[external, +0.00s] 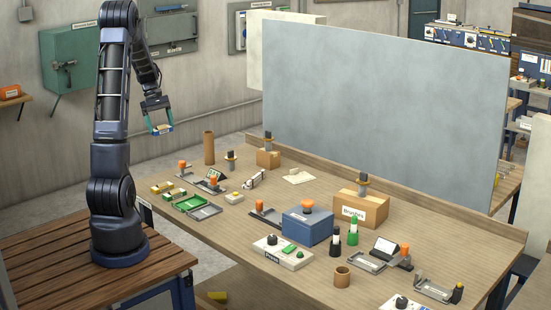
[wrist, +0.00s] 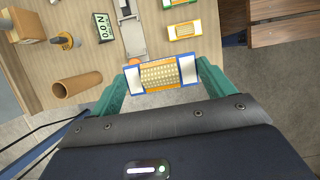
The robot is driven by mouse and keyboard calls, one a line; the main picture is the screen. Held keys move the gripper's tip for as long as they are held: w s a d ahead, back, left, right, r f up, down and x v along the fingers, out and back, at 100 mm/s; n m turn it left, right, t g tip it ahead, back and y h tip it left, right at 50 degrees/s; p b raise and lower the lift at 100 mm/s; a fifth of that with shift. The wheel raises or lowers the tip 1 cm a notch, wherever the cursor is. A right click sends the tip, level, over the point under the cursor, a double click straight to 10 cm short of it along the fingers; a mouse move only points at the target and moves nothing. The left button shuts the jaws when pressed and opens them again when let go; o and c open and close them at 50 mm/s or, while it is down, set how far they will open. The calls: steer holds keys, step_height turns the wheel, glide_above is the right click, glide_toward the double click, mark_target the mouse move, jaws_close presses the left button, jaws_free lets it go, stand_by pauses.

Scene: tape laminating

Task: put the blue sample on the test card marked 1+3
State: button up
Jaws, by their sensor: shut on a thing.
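My gripper (external: 159,130) is shut on the blue sample (wrist: 162,75), a small flat piece with blue edges, pale ends, a tan woven middle and an orange lower edge. It is held in the air between the two teal fingers, left of the table in the external view. The blue sample also shows there as a small blue-edged piece (external: 161,129). A flat pale card (external: 298,177) lies at the back middle of the table; I cannot read any mark on it. I cannot make out a 1+3 mark in either view.
A green-edged sample (wrist: 185,31) and an orange-edged one (wrist: 178,3) lie on the table. A cardboard tube (external: 209,147) stands at the table's back left.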

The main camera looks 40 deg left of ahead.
steer(key=w+d, duration=0.3)
steer(key=w, duration=0.4)
steer(key=w+d, duration=0.3)
steer(key=w, duration=0.4)
glide_above(301, 178)
steer(key=a, duration=0.2)
steer(key=f, duration=1.9)
steer(key=shift+d+f, duration=0.3)
steer(key=shift+f, duration=0.05)
steer(key=o, duration=0.9)
steer(key=shift+f, duration=0.1)
